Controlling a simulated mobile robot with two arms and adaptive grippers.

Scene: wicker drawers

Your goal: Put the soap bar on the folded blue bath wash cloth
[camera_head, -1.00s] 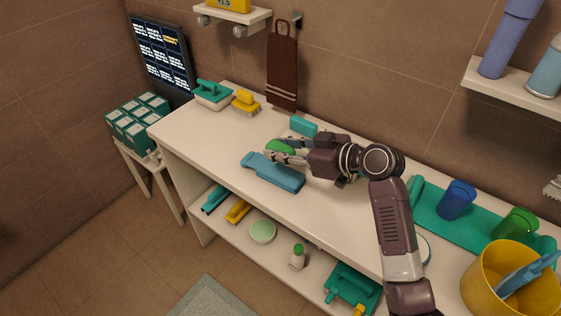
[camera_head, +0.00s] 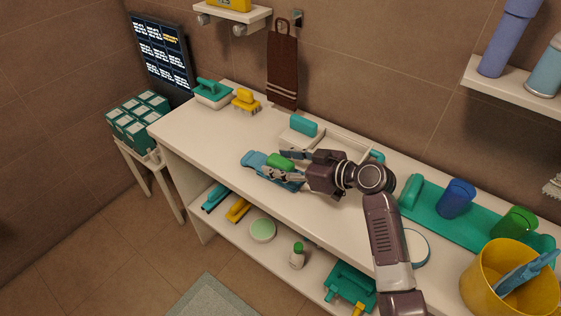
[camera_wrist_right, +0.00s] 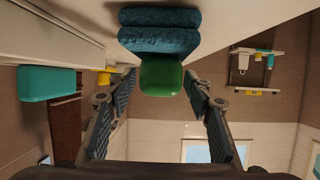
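The green soap bar (camera_head: 280,162) is between the fingertips of my right gripper (camera_head: 277,165), just over the folded blue bath wash cloth (camera_head: 254,160). In the right wrist view the soap bar (camera_wrist_right: 161,77) sits between both fingertips (camera_wrist_right: 162,76) and appears against the cloth's folded layers (camera_wrist_right: 158,34). That view is tilted, with the tabletop at the top. I cannot tell whether the soap rests fully on the cloth. The gripper and soap hide part of the cloth. My left gripper is not in view.
A teal block on a white soap holder (camera_head: 303,126) stands behind the gripper and shows in the wrist view (camera_wrist_right: 47,84). A teal tray (camera_head: 420,208) with cups and a yellow bucket (camera_head: 488,285) are at the right.

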